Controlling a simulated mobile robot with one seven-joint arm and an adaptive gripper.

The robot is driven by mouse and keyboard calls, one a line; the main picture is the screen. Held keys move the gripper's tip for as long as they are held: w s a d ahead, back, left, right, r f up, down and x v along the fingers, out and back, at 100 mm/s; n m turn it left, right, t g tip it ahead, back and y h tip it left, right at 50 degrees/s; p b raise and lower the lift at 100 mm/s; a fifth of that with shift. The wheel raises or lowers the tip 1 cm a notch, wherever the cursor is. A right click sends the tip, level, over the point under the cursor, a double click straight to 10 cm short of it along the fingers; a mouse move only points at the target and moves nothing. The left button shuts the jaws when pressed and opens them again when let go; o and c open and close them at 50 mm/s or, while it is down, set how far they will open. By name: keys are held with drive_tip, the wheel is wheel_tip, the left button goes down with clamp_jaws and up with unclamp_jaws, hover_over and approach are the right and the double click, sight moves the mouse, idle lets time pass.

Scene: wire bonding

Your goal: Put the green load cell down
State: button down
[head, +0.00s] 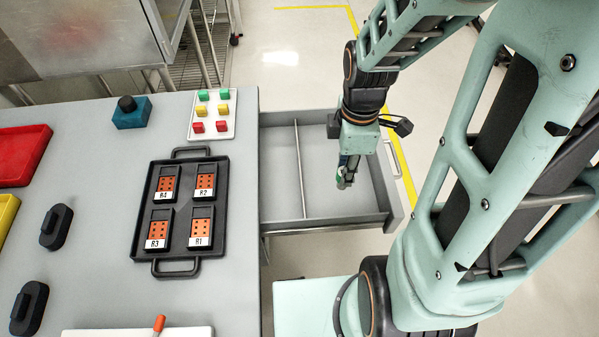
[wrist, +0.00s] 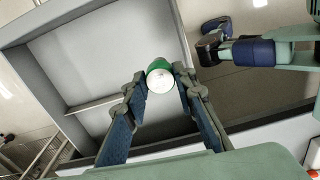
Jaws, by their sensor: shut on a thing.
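The green load cell (wrist: 157,66) shows in the wrist view as a round green body with a pale, whitish end. It sits between the two fingertips of my gripper (wrist: 160,90), which is shut on it. In the head view my gripper (head: 345,172) points down over the right compartment of an open grey drawer (head: 331,220). The load cell is mostly hidden by the fingers there. I cannot tell exactly how high it is above the drawer floor.
A thin divider (head: 300,170) splits the drawer; both compartments look empty. On the table (head: 110,215) left of it are a black tray (head: 141,225) with orange boards and a white plate (head: 213,131) with coloured blocks. Red (head: 24,155) and yellow (head: 6,215) bins stand far left.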

drive_tip(key=shift+s+f, duration=0.1)
drive_tip(key=shift+f, duration=0.2)
drive_tip(key=shift+n, duration=0.3)
drive_tip(key=shift+w+d+f+b, duration=0.1)
drive_tip(key=shift+w+f+b, duration=2.5)
drive_tip(key=shift+w+f, duration=0.75)
drive_tip(key=shift+w+f+b, duration=2.55)
drive_tip(key=shift+w+f, duration=0.5)
drive_tip(key=shift+w, duration=0.5)
drive_tip(key=shift+f, duration=0.1)
drive_tip(key=c, duration=2)
unclamp_jaws()
drive_tip(key=shift+f, duration=0.1)
drive_tip(key=shift+c, duration=0.2)
drive_tip(key=o, duration=0.4)
drive_tip(key=shift+o, duration=0.2)
